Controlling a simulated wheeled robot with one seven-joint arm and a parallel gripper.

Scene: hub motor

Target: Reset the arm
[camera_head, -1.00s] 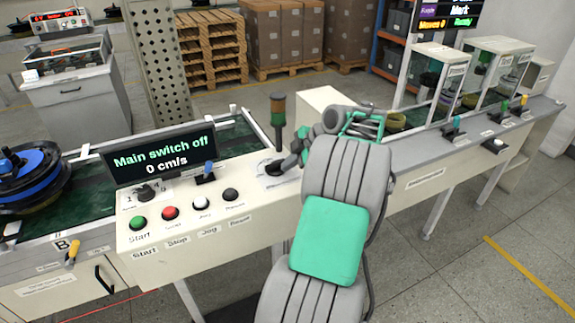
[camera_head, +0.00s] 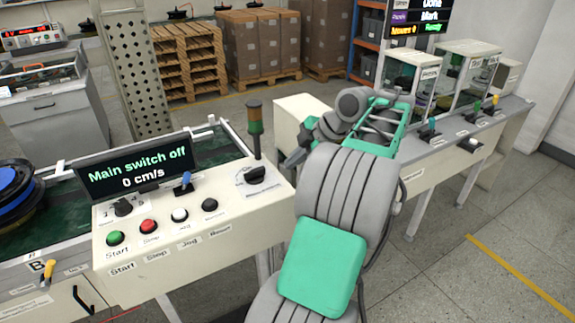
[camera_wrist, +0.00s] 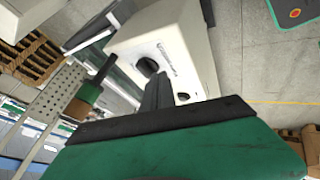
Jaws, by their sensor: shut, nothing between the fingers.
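My arm, grey with green panels, reaches up through the middle of the head view. My gripper (camera_head: 292,160) is at its far end, right of the control console (camera_head: 230,240), partly hidden by my own forearm. In the wrist view its dark fingers (camera_wrist: 158,92) are together with nothing between them. The black main switch knob (camera_head: 255,174) on the console is just left of the fingers and apart from them in the head view. The knob also shows in the wrist view (camera_wrist: 147,66), beyond the fingertips.
The console display (camera_head: 135,167) reads "Main switch off" and "0 cm/s". A signal lamp post (camera_head: 255,125) stands behind the knob. Start, stop and other buttons line the console front. A long bench (camera_head: 470,150) with glass cases is at right. Open floor (camera_head: 480,285) lies at lower right.

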